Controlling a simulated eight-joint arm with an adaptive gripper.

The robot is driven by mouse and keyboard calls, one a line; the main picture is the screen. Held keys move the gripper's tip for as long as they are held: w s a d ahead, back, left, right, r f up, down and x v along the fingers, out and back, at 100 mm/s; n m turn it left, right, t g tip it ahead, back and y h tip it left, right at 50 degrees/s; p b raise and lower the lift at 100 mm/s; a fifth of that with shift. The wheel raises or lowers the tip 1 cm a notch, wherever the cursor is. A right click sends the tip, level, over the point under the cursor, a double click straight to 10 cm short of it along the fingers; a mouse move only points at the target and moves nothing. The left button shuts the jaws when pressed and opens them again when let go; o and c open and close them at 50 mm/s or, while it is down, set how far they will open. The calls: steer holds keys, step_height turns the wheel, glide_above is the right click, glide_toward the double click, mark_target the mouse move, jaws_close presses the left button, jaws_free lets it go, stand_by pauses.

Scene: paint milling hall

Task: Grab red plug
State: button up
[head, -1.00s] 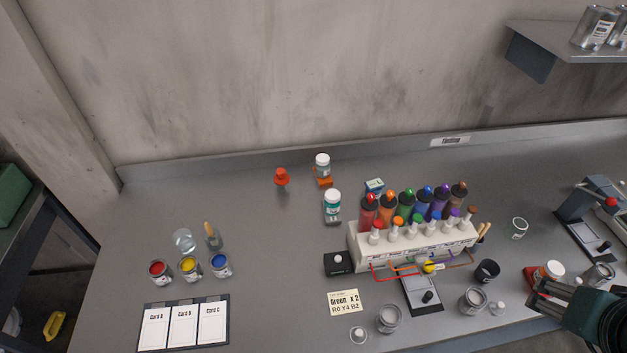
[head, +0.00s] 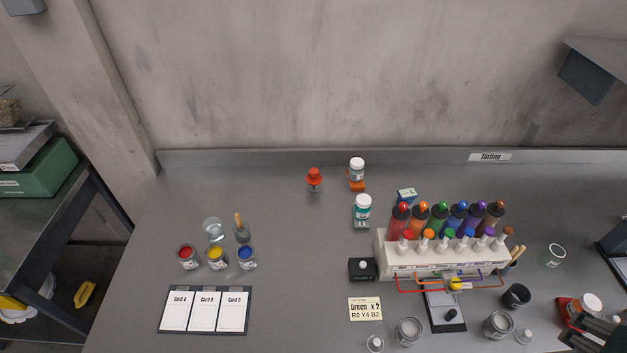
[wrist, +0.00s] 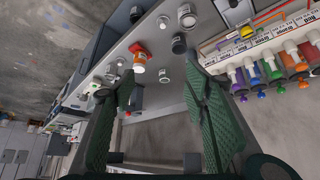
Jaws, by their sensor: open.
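A small red plug (head: 408,234) tops the leftmost white holder at the front of the tint rack (head: 385,250). Taller coloured bottles with coloured tips stand behind it, the red bottle (head: 399,222) at the left. A separate orange-red stopper-shaped object (head: 314,176) stands alone near the back wall; I cannot tell which one is meant. My gripper (head: 592,330) is partly visible in the bottom right corner of the head view, well to the right of the rack. In the wrist view its green fingers (wrist: 162,78) are spread and empty, with the rack (wrist: 240,45) to their right.
A jar on a red base (head: 587,303) stands close to my gripper. Black cup (head: 516,296) and grey tin (head: 498,325) lie between it and the rack. Three paint pots and a card board (head: 204,333) are at left.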

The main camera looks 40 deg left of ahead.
mark_target(314, 169)
steer(key=shift+w+a+r, duration=0.1)
stand_by(0.3)
